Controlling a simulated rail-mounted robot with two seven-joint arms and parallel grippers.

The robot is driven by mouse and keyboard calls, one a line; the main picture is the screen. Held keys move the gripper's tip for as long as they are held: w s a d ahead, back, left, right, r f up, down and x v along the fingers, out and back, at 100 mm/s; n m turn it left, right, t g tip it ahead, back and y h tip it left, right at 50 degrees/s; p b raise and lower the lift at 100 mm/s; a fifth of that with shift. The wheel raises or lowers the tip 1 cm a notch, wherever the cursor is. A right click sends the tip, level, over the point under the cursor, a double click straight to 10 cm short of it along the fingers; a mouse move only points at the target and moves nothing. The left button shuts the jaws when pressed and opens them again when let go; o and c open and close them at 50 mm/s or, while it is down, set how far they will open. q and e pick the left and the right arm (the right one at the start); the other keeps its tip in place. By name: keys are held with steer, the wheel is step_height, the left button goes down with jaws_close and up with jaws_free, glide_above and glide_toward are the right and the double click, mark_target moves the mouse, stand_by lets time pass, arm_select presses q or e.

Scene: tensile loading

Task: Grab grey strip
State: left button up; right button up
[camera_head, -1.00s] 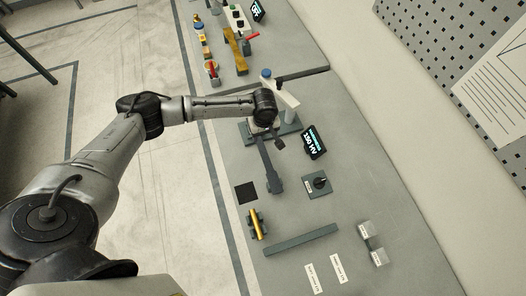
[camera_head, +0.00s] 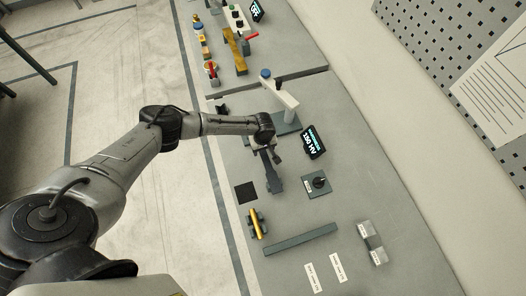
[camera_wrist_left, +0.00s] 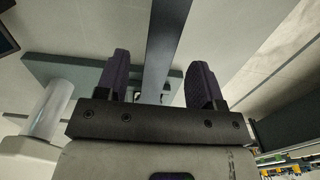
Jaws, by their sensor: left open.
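The grey strip (camera_head: 276,182) is a flat dark piece with a wider end, on the grey bench. Its far part is hidden under my left gripper (camera_head: 266,152) in the head view. In the left wrist view, the strip (camera_wrist_left: 166,40) runs lengthwise through the gap between the two dark fingers of the left gripper (camera_wrist_left: 160,82). The fingers are open, one on each side of the strip, with visible gaps. I cannot tell how far the fingertips are above the bench. My right gripper is not in view.
A pale test stand (camera_head: 283,97) is just beyond the gripper. A display (camera_head: 313,142) and a knob box (camera_head: 317,184) stand to the right. A black square (camera_head: 245,192), a yellow roller (camera_head: 256,223) and a long grey bar (camera_head: 300,239) lie nearer.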

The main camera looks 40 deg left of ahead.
arm_select(q)
steer(key=shift+f, duration=0.8)
steer(key=shift+w+r, duration=0.1)
jaws_close()
